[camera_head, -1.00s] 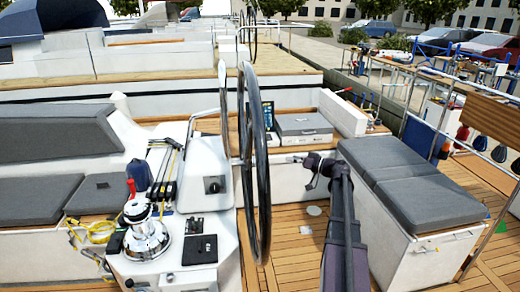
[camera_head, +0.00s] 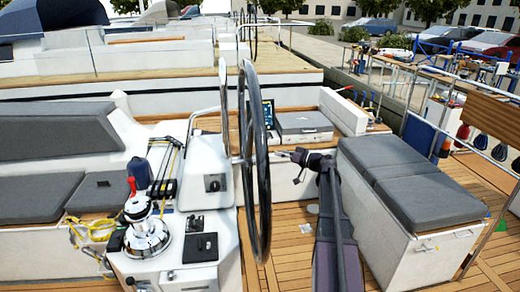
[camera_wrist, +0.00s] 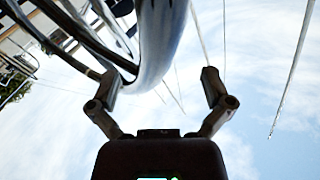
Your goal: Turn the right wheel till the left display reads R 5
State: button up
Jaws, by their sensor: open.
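The right wheel (camera_head: 264,185) is a large dark ring, seen almost edge-on beside the white pedestal in the head view. My gripper (camera_head: 288,154) is open, just right of its rim. In the wrist view the rim (camera_wrist: 162,35) rises ahead between the two spread fingers of my gripper (camera_wrist: 160,82), closer to the left finger. I cannot tell whether a finger touches it. A small dark screen (camera_head: 268,113) shows partly behind the wheel; its reading is too small to make out. I cannot tell whether it is the left display.
Left of the wheel stand a console with a chrome winch (camera_head: 147,232) and the pedestal (camera_head: 200,165). A grey case (camera_head: 303,127) lies behind the gripper. A cushioned bench (camera_head: 420,195) stands to the right.

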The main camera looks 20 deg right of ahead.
aim_at(261, 147)
jog(key=x, duration=0.8)
jog(key=shift+w+a, duration=0.2)
jog(key=shift+w, duration=0.1)
jog(key=c, duration=1.2)
jog(key=shift+r, duration=0.1)
